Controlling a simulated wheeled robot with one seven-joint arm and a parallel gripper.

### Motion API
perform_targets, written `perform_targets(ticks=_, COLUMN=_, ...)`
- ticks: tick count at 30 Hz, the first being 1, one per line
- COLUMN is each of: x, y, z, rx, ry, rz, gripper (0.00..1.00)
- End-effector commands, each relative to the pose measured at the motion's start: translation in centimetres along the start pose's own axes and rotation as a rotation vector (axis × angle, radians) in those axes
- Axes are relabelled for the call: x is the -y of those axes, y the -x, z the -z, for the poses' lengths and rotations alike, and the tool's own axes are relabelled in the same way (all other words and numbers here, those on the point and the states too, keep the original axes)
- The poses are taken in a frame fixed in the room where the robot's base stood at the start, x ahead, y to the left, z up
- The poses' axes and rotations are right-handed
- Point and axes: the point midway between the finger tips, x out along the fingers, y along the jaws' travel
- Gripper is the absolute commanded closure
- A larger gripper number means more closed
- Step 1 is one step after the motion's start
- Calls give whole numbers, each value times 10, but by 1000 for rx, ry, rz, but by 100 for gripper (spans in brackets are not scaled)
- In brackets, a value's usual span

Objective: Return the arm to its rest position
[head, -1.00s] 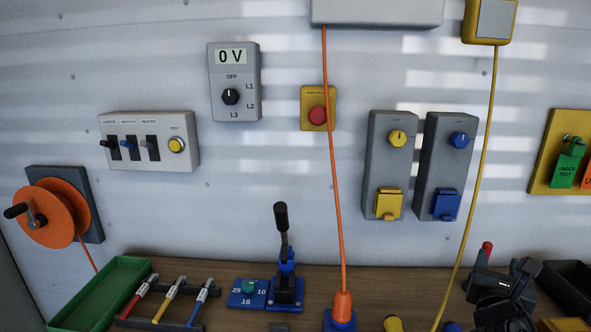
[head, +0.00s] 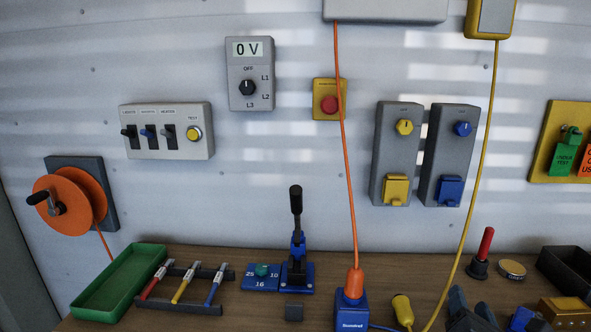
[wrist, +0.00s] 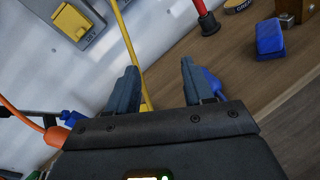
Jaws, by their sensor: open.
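My gripper (head: 472,314) shows at the bottom right of the head view, low over the front of the bench, partly cut off by the frame edge. In the wrist view my gripper (wrist: 160,82) has its two dark fingers spread wide, with nothing held between them. A yellow cable and wooden bench top show beyond the fingers. A blue connector lies just behind the right finger; whether they touch I cannot tell.
The wooden bench (head: 235,312) carries a green tray (head: 122,283), a blue crimping press (head: 297,262), an orange-corded blue socket box (head: 352,310), and a red-handled tool (head: 484,250). A blue block (wrist: 270,38) lies right of my gripper. Wall panels and hanging cables stand behind.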

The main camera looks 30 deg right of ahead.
Motion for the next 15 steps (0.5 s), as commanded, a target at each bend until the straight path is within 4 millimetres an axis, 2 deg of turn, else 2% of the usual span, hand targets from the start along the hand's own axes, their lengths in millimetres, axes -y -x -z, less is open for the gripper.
perform_targets(ticks=1, x=0, y=13, z=16, rx=-32, ry=-61, rz=-24, gripper=49)
perform_targets(ticks=5, x=-3, y=51, z=52, rx=-131, ry=-285, rz=-88, gripper=49)
perform_targets(ticks=9, x=-4, y=111, z=92, rx=-295, ry=-626, rz=-140, gripper=49)
perform_targets(ticks=15, x=2, y=199, z=124, rx=-549, ry=-1141, rz=-113, gripper=49)
